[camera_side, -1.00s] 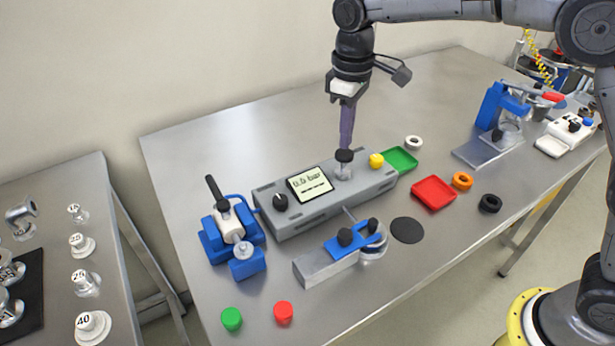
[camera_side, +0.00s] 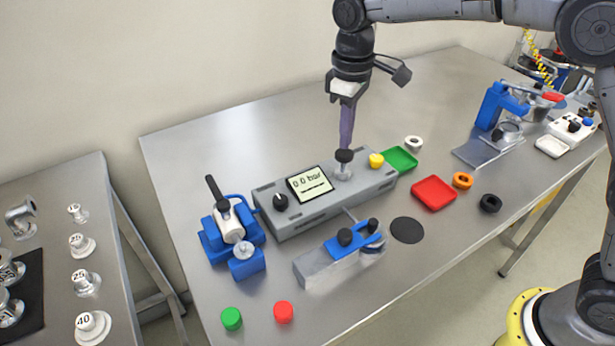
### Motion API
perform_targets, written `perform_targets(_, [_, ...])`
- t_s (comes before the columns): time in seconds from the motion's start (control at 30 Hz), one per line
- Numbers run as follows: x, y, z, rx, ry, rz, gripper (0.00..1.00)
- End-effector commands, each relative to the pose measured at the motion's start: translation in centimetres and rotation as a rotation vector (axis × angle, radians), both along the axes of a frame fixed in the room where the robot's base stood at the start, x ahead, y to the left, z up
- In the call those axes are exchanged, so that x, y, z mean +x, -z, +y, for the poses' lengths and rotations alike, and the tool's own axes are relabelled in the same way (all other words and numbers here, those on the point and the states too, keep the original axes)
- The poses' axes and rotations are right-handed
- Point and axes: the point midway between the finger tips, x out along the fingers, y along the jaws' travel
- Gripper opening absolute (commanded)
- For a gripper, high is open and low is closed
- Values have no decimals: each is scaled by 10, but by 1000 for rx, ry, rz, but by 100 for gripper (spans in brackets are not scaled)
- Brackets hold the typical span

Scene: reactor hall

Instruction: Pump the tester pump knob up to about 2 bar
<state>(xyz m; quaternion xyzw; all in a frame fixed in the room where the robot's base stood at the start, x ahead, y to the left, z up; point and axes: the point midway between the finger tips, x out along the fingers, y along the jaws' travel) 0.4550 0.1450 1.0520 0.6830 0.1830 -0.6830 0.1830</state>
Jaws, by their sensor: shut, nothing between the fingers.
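The tester (camera_side: 325,205) is a long grey box in the middle of the table. Its tilted display (camera_side: 309,184) appears to read 0.0 bar. The pump knob (camera_side: 344,155) is black and sits on a metal stem towards the right end of the box. My gripper (camera_side: 346,143) points straight down with its purple fingers shut, empty, right above the knob. The fingertips appear to touch the knob's top, but I cannot tell for sure.
A black dial (camera_side: 280,201) and a yellow knob (camera_side: 376,160) are on the tester. Green (camera_side: 401,160) and red (camera_side: 433,193) trays lie right. The table behind the tester is clear.

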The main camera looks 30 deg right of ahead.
Motion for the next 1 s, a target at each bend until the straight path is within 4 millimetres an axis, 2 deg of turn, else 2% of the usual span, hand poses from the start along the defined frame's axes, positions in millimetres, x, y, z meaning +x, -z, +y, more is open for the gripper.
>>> perform_targets(0.37, [0,2,0,0,0,1,0])
perform_targets(1.0, [0,19,0,0,0,0,0])
